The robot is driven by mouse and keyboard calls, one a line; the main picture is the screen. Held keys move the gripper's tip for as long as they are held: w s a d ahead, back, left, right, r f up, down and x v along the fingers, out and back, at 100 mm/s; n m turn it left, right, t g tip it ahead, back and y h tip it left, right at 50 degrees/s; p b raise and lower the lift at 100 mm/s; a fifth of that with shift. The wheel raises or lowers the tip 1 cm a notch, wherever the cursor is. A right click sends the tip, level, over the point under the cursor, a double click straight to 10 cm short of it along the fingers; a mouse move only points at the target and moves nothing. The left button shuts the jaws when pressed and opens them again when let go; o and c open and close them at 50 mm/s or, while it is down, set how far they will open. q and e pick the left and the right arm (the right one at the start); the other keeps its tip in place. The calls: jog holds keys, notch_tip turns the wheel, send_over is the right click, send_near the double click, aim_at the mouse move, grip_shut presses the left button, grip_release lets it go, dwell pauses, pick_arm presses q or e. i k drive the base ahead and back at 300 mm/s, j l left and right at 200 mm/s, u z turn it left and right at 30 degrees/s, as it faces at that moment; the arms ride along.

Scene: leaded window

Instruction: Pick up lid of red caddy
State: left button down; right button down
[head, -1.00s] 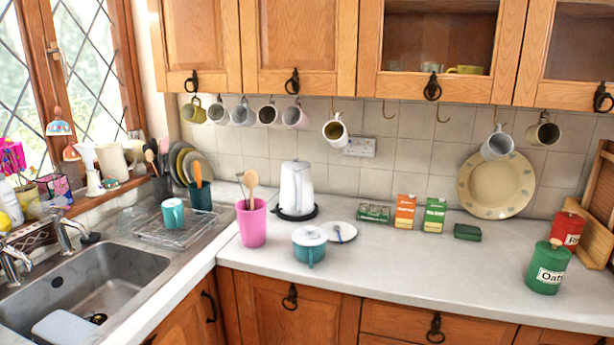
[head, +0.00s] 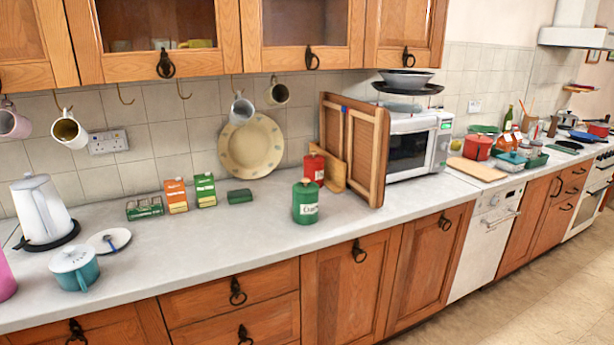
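The red caddy (head: 314,169) stands on the worktop behind the green caddy, near the wooden boards. Its lid (head: 313,153) is red with a small knob and sits on top. The green caddy in front hides part of its lower body. Neither of my grippers shows in the head view.
The green caddy (head: 306,205) stands just in front of the red one. A folded wooden rack (head: 367,155) and a microwave (head: 408,150) are to the right. A plate (head: 251,146) leans on the tiles behind.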

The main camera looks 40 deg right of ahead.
aim_at(313, 159)
jog(key=z, duration=1.45)
